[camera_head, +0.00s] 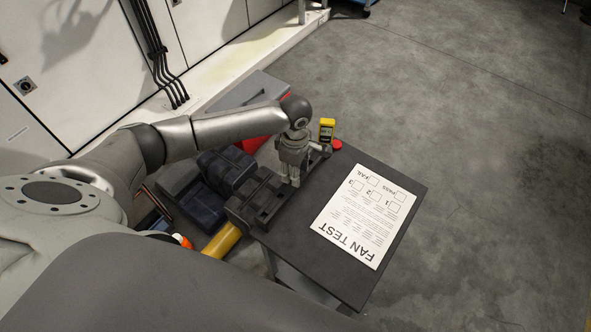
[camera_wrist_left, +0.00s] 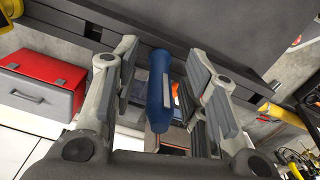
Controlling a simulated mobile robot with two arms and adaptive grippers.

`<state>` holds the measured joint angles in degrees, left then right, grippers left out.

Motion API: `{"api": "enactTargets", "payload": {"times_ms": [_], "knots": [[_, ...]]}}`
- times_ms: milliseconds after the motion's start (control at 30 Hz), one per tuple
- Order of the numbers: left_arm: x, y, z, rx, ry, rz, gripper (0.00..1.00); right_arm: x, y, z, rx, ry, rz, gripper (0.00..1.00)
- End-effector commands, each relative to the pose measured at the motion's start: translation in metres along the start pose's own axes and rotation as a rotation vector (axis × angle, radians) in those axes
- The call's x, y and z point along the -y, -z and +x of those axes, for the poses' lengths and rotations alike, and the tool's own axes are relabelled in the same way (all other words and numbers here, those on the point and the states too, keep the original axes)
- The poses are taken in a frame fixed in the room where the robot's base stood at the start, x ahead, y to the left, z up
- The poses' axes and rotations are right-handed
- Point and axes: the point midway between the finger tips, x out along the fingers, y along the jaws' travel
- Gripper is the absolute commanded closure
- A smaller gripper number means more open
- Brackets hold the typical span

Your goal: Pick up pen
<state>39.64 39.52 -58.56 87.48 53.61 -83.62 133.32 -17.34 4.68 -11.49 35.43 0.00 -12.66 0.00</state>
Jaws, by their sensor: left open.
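My left gripper (camera_head: 292,180) points down over the black holder (camera_head: 262,212) at the left edge of the dark table (camera_head: 385,175). In the left wrist view the gripper (camera_wrist_left: 163,85) is open, with a finger on each side. A blue elongated thing (camera_wrist_left: 160,88) with a pale patch shows between the fingers, apart from the right one. It may be the pen, but I cannot tell for sure. No pen can be made out in the head view, where the gripper hides part of the holder. My right gripper is in neither view.
A FAN TEST sheet (camera_head: 364,216) with tick boxes lies on the table. A yellow meter (camera_head: 327,128) and a red round thing (camera_head: 336,144) are at the far edge. A red and grey toolbox (camera_wrist_left: 45,80) shows in the wrist view. Floor to the right is clear.

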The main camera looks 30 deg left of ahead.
Motion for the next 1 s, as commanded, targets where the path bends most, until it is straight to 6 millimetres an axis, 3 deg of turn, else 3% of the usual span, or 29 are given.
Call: {"api": "enactTargets", "payload": {"times_ms": [300,633,1000], "knots": [[0.0001,0.0000,0.0067,0.000,0.000,0.001,0.60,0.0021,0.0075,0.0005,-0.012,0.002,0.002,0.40],[0.0001,0.0001,0.0064,-0.001,0.000,0.001,1.00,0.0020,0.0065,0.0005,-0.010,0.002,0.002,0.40],[-0.0005,0.0000,-0.0003,0.000,-0.002,0.000,1.00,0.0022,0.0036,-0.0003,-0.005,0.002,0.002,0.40]]}}
